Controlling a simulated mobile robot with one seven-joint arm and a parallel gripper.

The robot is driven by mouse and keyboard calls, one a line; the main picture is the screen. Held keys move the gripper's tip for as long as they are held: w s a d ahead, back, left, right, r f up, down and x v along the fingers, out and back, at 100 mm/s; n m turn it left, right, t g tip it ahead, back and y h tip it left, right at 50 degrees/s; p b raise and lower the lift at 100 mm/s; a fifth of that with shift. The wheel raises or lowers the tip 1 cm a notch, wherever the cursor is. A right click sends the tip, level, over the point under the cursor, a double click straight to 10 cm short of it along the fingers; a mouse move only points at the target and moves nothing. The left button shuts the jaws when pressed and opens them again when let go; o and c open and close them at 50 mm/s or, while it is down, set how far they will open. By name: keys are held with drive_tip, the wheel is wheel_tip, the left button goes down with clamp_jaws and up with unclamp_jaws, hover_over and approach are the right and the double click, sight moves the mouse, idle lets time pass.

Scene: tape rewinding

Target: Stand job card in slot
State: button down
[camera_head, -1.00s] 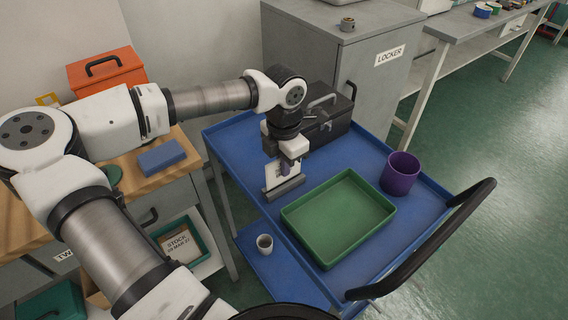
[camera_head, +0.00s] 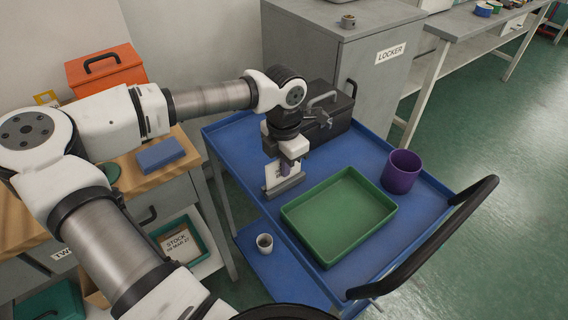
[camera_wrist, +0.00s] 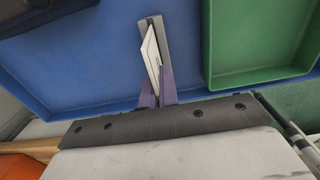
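The job card (camera_head: 271,174) is a white, upright card, tilted slightly in the wrist view (camera_wrist: 151,50). My gripper (camera_head: 286,168) is above the blue trolley top, its purple fingers on either side of the card's near end; it also shows in the wrist view (camera_wrist: 158,82). It appears shut on the card. The slot is in a grey bar-shaped holder (camera_head: 288,188) on the trolley, also in the wrist view (camera_wrist: 158,27). The card's lower edge is at the holder; I cannot tell how deep it sits in the slot.
A green tray (camera_head: 340,217) lies right of the holder on the blue trolley (camera_head: 233,147). A purple cup (camera_head: 401,173) stands beyond it. A dark toolbox (camera_head: 329,118) stands behind my gripper. A small cup (camera_head: 265,243) is on the lower shelf.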

drive_tip(key=shift+f+b, duration=0.5)
idle(0.7)
drive_tip(key=c, duration=1.6)
unclamp_jaws()
drive_tip(key=shift+o, duration=0.4)
drive_tip(key=o, duration=0.4)
drive_tip(key=shift+r, duration=0.1)
drive_tip(key=shift+r+p, duration=2.1)
drive_tip(key=shift+r, duration=1.85)
